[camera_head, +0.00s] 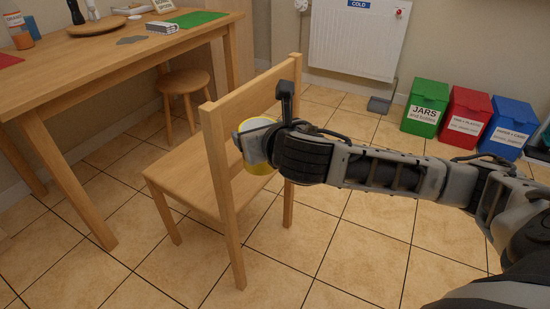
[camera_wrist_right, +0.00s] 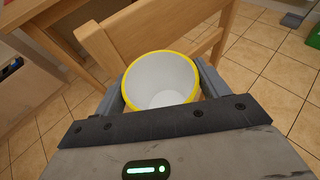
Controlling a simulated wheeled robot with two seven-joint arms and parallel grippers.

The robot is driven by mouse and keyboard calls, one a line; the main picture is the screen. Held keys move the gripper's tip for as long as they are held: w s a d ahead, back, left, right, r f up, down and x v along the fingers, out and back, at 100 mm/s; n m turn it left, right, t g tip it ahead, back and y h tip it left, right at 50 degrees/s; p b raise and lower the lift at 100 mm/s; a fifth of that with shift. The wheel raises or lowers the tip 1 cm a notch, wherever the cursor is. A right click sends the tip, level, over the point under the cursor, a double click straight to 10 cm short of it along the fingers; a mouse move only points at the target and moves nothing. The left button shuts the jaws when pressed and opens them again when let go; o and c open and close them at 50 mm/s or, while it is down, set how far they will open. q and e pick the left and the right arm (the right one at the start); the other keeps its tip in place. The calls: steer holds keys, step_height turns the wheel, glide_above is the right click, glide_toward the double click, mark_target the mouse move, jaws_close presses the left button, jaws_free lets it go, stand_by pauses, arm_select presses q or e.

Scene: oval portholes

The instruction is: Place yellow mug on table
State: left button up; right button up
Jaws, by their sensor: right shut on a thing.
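The yellow mug (camera_wrist_right: 161,79) has a yellow rim and a white inside. In the right wrist view it sits between the two fingers of my right gripper (camera_wrist_right: 160,92), which is shut on it, and its open top faces the camera. In the head view only parts of the mug (camera_head: 262,168) show, behind my right gripper (camera_head: 256,146), in front of the chair back. The wooden table (camera_head: 75,60) is at the upper left, beyond the chair and apart from the mug. My left gripper is in neither view.
A wooden chair (camera_head: 219,175) stands between my right gripper and the table. A stool (camera_head: 184,82) is by the table. The table holds a bottle (camera_head: 18,32), a round board (camera_head: 96,26) and a green mat (camera_head: 197,19). Colored bins (camera_head: 425,107) stand at the right wall.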

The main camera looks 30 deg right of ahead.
steer(key=s+a+r+n+y+p, duration=0.2)
steer(key=a+r+p, duration=0.2)
steer(key=a+r, duration=0.4)
arm_select(q)
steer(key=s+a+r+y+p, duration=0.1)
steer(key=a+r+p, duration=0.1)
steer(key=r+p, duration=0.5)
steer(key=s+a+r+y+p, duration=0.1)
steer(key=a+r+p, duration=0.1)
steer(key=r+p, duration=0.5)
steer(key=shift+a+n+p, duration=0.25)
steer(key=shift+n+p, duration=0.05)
steer(key=shift+p, duration=0.8)
arm_select(e)
steer(key=s+d, duration=0.2)
steer(key=s, duration=0.7)
steer(key=shift+s+r, duration=0.3)
steer(key=shift+s, duration=0.1)
